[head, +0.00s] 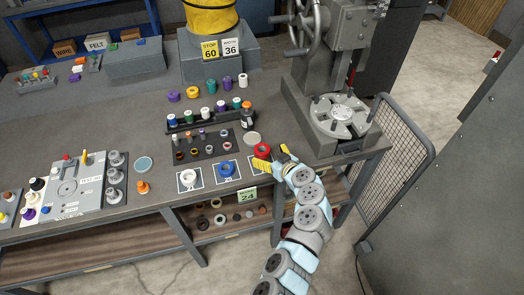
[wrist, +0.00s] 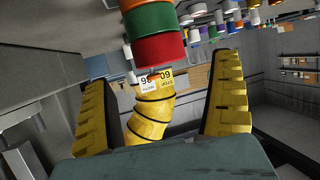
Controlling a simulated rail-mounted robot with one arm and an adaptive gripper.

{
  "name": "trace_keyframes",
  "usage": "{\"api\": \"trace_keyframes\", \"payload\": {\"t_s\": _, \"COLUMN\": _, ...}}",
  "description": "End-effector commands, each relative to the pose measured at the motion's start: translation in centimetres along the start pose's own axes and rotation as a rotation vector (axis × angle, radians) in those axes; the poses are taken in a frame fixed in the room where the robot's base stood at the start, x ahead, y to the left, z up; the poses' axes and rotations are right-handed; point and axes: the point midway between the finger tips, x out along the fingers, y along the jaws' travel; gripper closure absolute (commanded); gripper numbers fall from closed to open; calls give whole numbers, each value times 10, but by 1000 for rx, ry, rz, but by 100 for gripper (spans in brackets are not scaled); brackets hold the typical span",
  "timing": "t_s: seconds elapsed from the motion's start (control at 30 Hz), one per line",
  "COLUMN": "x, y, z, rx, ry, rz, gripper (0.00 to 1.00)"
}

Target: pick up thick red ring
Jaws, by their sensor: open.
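The thick red ring (head: 262,150) stands near the table's front edge, right of the blue ring (head: 226,168).
A white ring (head: 189,177) lies on a card left of the blue ring. The grey press (head: 340,115) stands close at right. A yellow bin (head: 210,15) is at the back.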

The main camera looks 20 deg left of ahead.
Motion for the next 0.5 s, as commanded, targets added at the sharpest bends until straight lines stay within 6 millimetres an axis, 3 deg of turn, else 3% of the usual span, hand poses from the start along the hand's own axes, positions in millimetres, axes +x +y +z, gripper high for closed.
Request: {"api": "trace_keyframes", "payload": {"t_s": 0.5, "x": 20, "y": 0, "z": -1, "rx": -3, "ry": -1, "rz": -1, "gripper": 6}}
